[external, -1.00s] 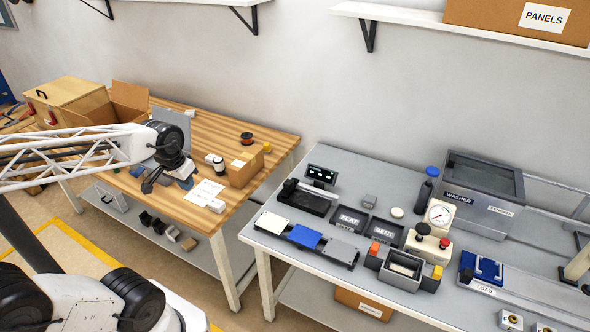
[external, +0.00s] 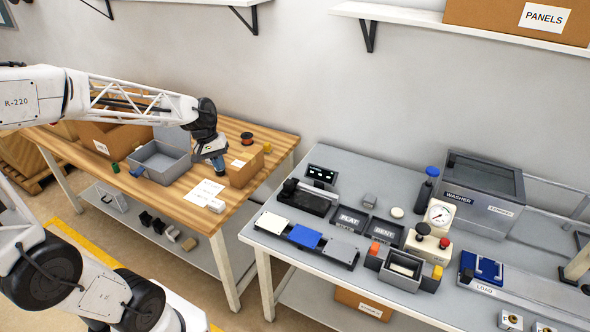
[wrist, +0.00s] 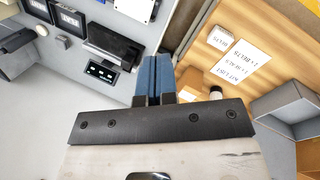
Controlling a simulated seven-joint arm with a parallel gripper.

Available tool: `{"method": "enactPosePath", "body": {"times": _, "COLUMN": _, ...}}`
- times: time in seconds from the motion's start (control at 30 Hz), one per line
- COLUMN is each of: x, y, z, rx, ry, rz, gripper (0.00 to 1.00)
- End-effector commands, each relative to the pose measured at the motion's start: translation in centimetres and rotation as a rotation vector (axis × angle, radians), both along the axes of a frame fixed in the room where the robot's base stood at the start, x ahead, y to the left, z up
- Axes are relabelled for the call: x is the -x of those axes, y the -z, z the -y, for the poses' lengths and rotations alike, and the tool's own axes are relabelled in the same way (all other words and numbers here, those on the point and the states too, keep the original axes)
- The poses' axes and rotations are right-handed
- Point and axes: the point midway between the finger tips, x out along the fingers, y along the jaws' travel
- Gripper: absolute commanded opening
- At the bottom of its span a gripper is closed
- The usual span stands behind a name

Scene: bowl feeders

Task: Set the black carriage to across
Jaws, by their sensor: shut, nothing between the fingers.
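A black slide unit (external: 308,200) with a raised block at its left end stands at the back left of the grey bench; I take it for the black carriage's place, but the carriage is too small to make out surely. It also shows in the wrist view (wrist: 115,38), left of my fingers. My gripper (external: 219,166) hangs over the wooden table near a cardboard box, apart from the black unit. In the wrist view its blue fingers (wrist: 153,72) are shut together and empty.
A small display (external: 321,175) stands behind the black unit. A rail with white and blue plates (external: 305,237) lies in front. A cardboard box (external: 245,168) and grey bin (external: 160,162) stand on the wooden table. A gap separates the two tables.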

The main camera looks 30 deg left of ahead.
Motion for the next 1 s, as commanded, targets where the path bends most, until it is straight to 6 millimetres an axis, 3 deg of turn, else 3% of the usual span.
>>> {"method": "enactPosePath", "body": {"times": 0.47, "x": -7.7, "y": 2.8, "z": -0.4, "rx": 0.146, "ry": -0.247, "rz": -0.149, "gripper": 0.0}}
{"method": "enactPosePath", "body": {"times": 1.0, "x": -16.1, "y": 7.3, "z": -1.7, "rx": 0.305, "ry": -0.527, "rz": -0.33, "gripper": 0.0}}
